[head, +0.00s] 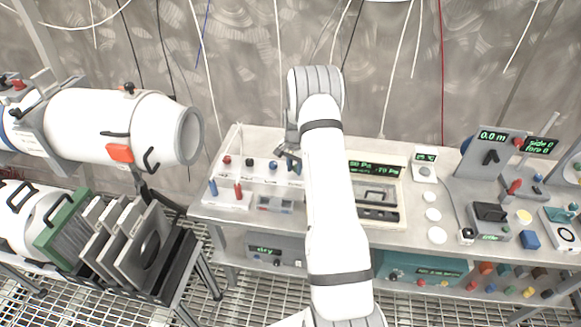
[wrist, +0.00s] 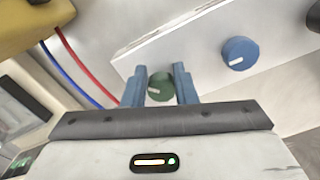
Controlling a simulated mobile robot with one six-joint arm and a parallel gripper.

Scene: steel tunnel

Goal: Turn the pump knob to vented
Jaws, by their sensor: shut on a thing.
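A round green knob (wrist: 161,86) with a short white mark sits on the side of a white panel (wrist: 185,52) in the wrist view. The mark points to the left in that view. My gripper (wrist: 160,78) has its two blue-grey fingers on either side of the green knob and is shut on it. In the head view my gripper (head: 289,153) is at the row of knobs at the back of the bench, and it hides the green knob there. I cannot read a label that says which position is vented.
A blue knob (wrist: 239,53) sits close by on the same panel. In the head view a red knob (head: 227,160), a black knob (head: 249,162) and a blue knob (head: 273,165) stand left of my gripper. Red and blue cables (wrist: 84,67) run left of it in the wrist view.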

